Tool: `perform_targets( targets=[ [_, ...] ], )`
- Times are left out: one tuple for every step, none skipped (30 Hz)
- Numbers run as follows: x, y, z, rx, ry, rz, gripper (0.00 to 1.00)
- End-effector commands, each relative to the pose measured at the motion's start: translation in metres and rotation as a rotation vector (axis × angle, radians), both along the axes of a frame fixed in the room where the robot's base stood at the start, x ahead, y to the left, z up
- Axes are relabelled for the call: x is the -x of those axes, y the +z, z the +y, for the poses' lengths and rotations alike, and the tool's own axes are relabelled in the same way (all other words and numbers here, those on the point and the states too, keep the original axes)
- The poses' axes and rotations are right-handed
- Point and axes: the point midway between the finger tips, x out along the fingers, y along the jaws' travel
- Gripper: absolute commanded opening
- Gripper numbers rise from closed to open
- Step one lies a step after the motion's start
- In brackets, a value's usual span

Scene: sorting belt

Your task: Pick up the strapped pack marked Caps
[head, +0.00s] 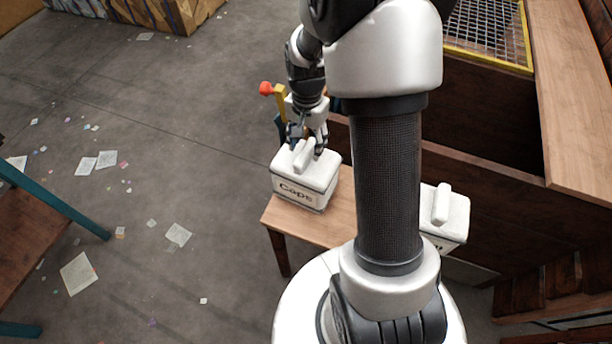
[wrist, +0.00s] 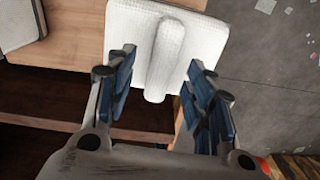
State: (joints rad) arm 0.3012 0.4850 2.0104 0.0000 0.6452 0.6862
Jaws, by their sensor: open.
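The strapped pack marked Caps (head: 298,193) is a white box with dark lettering on its front and a raised white bar on top. It stands upright near the left end of a wooden bench. My gripper (head: 306,146) is just above it, pointing down. In the wrist view the pack's white top (wrist: 205,45) shows beyond the fingers, and its bar (wrist: 166,55) lies between the two open blue-padded fingers (wrist: 160,88).
A second white pack (head: 450,213) with a similar bar stands on the right, partly hidden by my arm; its label is mostly hidden. The wooden bench (head: 325,222) has bare room between them. A wooden bin wall (head: 480,190) rises behind. Papers litter the grey floor (head: 140,190).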

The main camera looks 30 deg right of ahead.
Motion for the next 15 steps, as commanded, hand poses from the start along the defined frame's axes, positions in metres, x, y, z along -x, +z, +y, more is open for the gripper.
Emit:
perform_targets(
  targets=[
    [0.000,-0.011,0.001,-0.001,0.000,0.003,0.48],
    [-0.001,-0.016,0.001,-0.001,0.000,0.004,0.48],
    [-0.002,-0.023,0.002,-0.001,0.000,0.003,0.48],
    [-0.002,-0.028,0.002,-0.001,0.000,0.003,0.48],
    [-0.001,-0.032,0.001,-0.001,0.000,0.004,0.48],
    [-0.002,-0.037,0.001,-0.001,0.000,0.003,0.48],
    [-0.002,-0.039,0.001,-0.001,0.000,0.003,0.48],
    [-0.002,-0.041,0.001,0.000,0.000,0.001,0.48],
    [-0.002,-0.041,0.001,0.000,0.000,0.001,0.48],
    [-0.002,-0.041,0.001,-0.001,0.000,0.001,0.48],
    [-0.002,-0.041,0.001,0.000,0.000,0.000,0.48],
    [-0.002,-0.040,0.001,0.000,0.000,0.000,0.48],
    [-0.002,-0.040,0.001,0.000,0.000,0.000,0.48],
    [-0.002,-0.040,0.001,0.000,0.000,0.000,0.48],
    [-0.002,-0.040,0.001,0.000,0.000,0.000,0.47]
  ],
)
